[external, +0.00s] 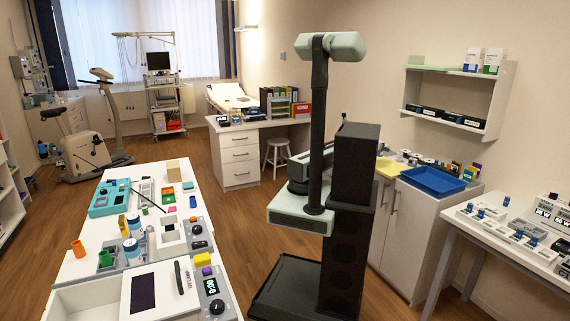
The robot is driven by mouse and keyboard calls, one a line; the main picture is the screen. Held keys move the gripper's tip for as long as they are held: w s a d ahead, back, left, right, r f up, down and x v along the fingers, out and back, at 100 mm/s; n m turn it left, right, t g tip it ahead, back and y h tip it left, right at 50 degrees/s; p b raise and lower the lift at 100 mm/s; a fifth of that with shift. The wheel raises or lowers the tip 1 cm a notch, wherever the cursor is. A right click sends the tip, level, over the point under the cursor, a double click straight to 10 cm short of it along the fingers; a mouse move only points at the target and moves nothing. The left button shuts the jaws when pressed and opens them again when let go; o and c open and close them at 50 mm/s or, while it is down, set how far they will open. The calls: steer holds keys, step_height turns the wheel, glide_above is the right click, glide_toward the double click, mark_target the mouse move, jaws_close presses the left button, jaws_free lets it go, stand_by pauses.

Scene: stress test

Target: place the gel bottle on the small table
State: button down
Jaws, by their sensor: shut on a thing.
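My arm (318,120) rises in the middle of the external view, with a pale green upper link and a dark lower link beside a dark column. My gripper cannot be made out; the column and arm links may hide it. I cannot pick out the gel bottle with certainty. White containers with blue bands or tops (132,251) stand on the long white bench at the left, but I cannot tell whether one is gel. No piece is clearly the small table; a low white stool (277,147) stands beside the white desk (240,165).
The long bench (190,172) is crowded with small devices. At the right are a white cabinet (412,235) with a blue tray (432,181) and a table of instruments (520,245). An exercise bike (85,150) stands far left. Wooden floor (245,235) is open between bench and column.

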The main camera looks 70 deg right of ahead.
steer(key=s+d, duration=0.2)
steer(key=d, duration=0.3)
steer(key=s+d+f, duration=0.1)
steer(key=s+d, duration=0.1)
steer(key=d, duration=0.2)
steer(key=s+d+f+b, duration=0.1)
steer(key=s+d, duration=0.1)
steer(key=d, duration=0.3)
steer(key=shift+s+d+f, duration=0.2)
steer(key=shift+d+f, duration=0.05)
steer(key=shift+d, duration=0.1)
step_height(320, 180, down, 4)
steer(key=b, duration=0.4)
steer(key=shift+r, duration=0.25)
steer(key=shift+f, duration=0.2)
steer(key=c, duration=0.9)
jaws_free()
steer(key=shift+o, duration=0.2)
steer(key=shift+r, duration=0.15)
